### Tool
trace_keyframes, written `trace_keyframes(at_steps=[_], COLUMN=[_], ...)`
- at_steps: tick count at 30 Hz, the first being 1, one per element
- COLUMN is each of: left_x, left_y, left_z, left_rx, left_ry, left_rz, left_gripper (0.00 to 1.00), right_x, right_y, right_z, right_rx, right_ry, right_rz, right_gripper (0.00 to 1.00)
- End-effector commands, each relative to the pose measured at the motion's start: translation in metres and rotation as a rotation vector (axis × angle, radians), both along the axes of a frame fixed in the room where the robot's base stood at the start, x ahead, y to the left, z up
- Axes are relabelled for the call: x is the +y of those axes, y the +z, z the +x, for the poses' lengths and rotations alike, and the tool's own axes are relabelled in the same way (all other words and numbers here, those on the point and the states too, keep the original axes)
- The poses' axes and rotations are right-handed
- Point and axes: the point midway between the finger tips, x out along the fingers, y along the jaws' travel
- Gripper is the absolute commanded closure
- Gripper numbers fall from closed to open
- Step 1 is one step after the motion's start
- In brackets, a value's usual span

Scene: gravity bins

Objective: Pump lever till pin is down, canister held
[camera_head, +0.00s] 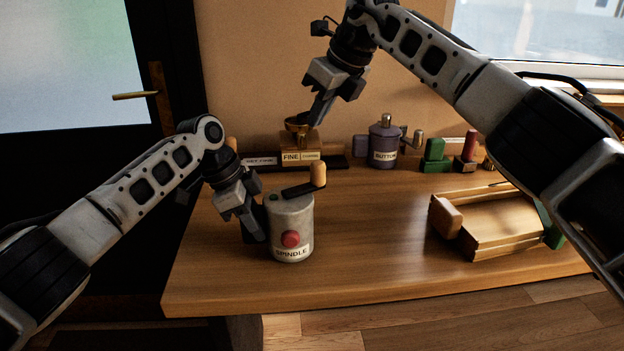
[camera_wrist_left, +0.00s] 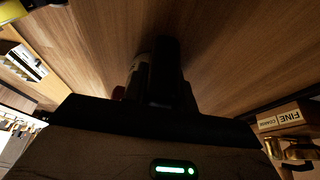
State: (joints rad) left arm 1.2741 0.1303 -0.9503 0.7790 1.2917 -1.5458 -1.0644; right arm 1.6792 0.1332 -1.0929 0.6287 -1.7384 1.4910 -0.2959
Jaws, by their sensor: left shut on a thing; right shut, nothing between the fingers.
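A grey canister (camera_head: 291,222) labelled SPINDLE stands upright near the front left of the table, with a red round knob (camera_head: 290,239) on its front. A dark lever (camera_head: 300,190) with an upright wooden grip (camera_head: 318,173) lies across its top and points right. I cannot make out a pin for sure. My left gripper (camera_head: 256,236) is shut on the canister at its left side; its fingers (camera_wrist_left: 165,75) hide most of the canister in the left wrist view. My right gripper (camera_head: 318,118) is shut and empty, raised behind the canister, by a small brass bowl (camera_head: 298,124).
A box labelled FINE (camera_head: 300,155) stands at the back. A purple canister (camera_head: 384,145), green and red blocks (camera_head: 435,150) stand behind to the right. A wooden box-like piece (camera_head: 495,222) lies at the right. The table between it and the grey canister is clear.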

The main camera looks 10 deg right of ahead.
Motion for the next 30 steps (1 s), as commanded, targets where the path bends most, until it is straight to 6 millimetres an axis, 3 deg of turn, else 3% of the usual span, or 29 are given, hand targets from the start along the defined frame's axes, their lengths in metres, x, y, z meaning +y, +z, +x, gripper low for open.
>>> trace_keyframes(at_steps=[5,18,30], left_x=[0.001,0.001,0.001], left_y=[-0.005,-0.004,-0.005], left_z=[-0.001,-0.001,-0.001], left_rx=[0.007,0.007,0.006], left_ry=[0.000,0.000,0.002], left_rz=[0.006,0.006,0.006], left_gripper=[1.00,1.00,1.00], right_x=[-0.001,-0.001,-0.001], right_y=[-0.014,-0.073,-0.090], right_z=[0.002,0.001,0.001], right_rx=[0.000,0.001,-0.001], right_ry=[0.000,0.000,-0.001], right_rz=[0.004,0.004,0.003], right_gripper=[1.00,1.00,1.00])
